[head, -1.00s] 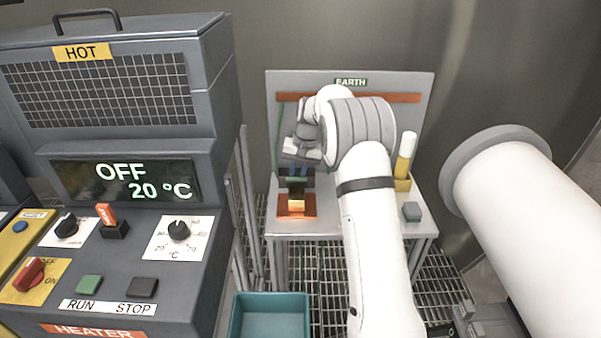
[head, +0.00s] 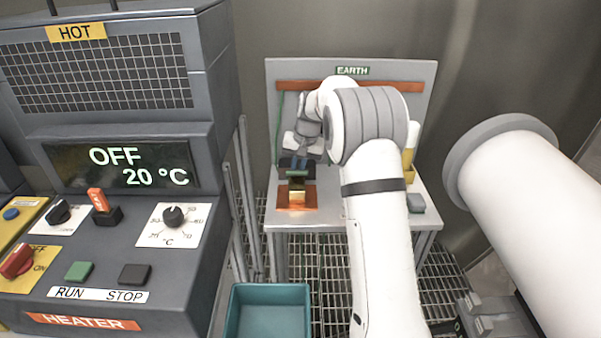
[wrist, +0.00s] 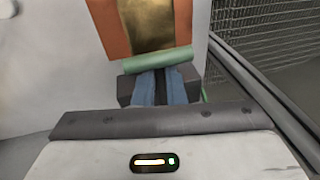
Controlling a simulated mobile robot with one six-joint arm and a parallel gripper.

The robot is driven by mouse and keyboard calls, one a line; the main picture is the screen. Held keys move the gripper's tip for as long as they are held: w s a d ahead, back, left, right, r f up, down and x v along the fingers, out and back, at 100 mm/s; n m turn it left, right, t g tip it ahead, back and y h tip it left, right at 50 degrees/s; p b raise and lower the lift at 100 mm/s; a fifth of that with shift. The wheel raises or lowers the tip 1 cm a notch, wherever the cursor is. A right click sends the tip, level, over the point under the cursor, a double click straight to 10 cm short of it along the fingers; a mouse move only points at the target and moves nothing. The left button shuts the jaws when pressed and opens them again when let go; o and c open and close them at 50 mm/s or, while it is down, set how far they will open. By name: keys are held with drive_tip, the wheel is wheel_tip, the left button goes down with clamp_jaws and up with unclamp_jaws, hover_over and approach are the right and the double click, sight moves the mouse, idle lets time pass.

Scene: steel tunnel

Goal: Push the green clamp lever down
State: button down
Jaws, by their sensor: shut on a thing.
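The green clamp lever (head: 297,173) is a short green bar above a brass block (head: 297,190) on an orange plate (head: 312,196). These sit on a grey stand under the EARTH label. In the wrist view the green lever (wrist: 157,66) lies across the lower end of the brass block (wrist: 150,25). My gripper (head: 299,163) is at the lever. In the wrist view its blue fingers (wrist: 164,88) are close together and meet the lever bar. They are shut on it, though the exact contact is partly hidden. My arm covers the stand's middle.
A yellow and white cylinder (head: 409,150) and a small grey block (head: 415,203) are on the stand's right side. A teal bin (head: 268,290) is below in front. The heater panel (head: 110,210) stands left. A large white pipe (head: 530,200) is at right.

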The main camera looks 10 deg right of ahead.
drive_tip(key=shift+w+t+b, duration=0.1)
drive_tip(key=shift+t+b, duration=0.5)
drive_tip(key=shift+b, duration=0.6)
drive_tip(key=shift+r, duration=0.1)
drive_tip(key=c, duration=1.8)
unclamp_jaws()
drive_tip(key=shift+o, duration=0.2)
drive_tip(key=shift+v, duration=3.85)
drive_tip(key=shift+a, duration=0.1)
